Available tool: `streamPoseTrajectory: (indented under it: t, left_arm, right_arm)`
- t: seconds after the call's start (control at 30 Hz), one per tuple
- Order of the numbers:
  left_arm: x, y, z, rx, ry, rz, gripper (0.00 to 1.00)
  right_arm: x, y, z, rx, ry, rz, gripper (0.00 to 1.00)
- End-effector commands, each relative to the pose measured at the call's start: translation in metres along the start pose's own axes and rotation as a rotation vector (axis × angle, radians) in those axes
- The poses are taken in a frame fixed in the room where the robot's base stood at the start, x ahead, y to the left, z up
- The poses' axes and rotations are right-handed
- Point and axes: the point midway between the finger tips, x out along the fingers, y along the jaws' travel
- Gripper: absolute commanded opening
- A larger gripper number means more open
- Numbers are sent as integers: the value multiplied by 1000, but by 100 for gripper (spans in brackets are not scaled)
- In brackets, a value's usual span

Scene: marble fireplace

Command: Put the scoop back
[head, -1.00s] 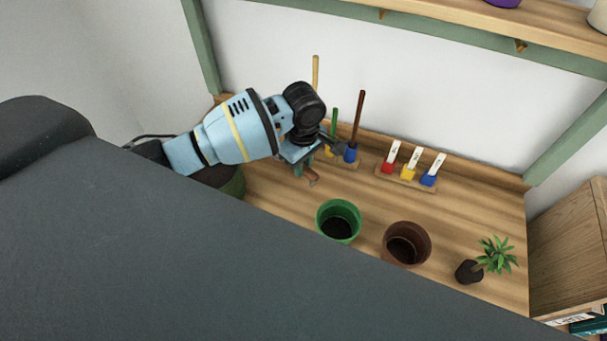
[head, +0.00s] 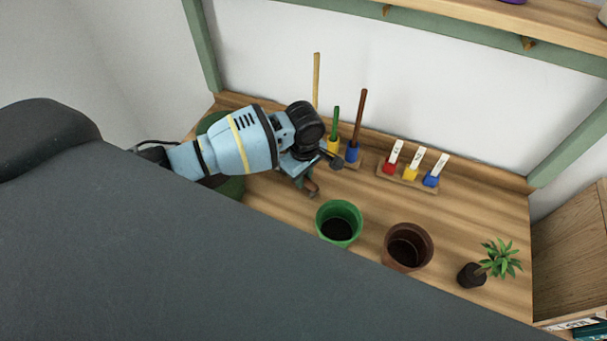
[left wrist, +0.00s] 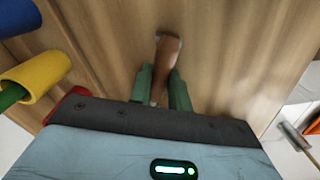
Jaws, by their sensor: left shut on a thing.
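My left gripper (head: 308,186) is shut on a brown handle-like piece (left wrist: 165,58), which I take to be the scoop; it stands out between the green fingers in the left wrist view. The rest of it is hidden. The gripper is above the bench, in front of a wooden rack (head: 352,164) with coloured holders. A yellow holder (head: 333,147) has a green handle in it, and a blue holder (head: 352,153) has a long brown handle. A long tan handle (head: 316,80) stands further left, its foot hidden by my gripper. A red edge (left wrist: 78,91) shows in the left wrist view. My right gripper is not in view.
A second rack (head: 404,180) holds red, yellow and blue pieces with white tags. Another dark green pot (head: 228,187) is partly behind my arm. A shelf (head: 480,30) runs above.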

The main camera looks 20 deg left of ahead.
Motion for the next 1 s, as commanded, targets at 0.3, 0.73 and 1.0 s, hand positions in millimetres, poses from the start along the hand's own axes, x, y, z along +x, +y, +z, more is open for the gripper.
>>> streamPoseTrajectory:
  t: [0.3,0.73,1.0]
  left_arm:
    - [0,0,0,0,0,0,40]
    - [-35,1,0,0,1,7,40]
    - [-90,2,0,0,1,8,40]
  right_arm:
    - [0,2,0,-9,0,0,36]
    - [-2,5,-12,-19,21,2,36]
    - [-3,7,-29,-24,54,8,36]
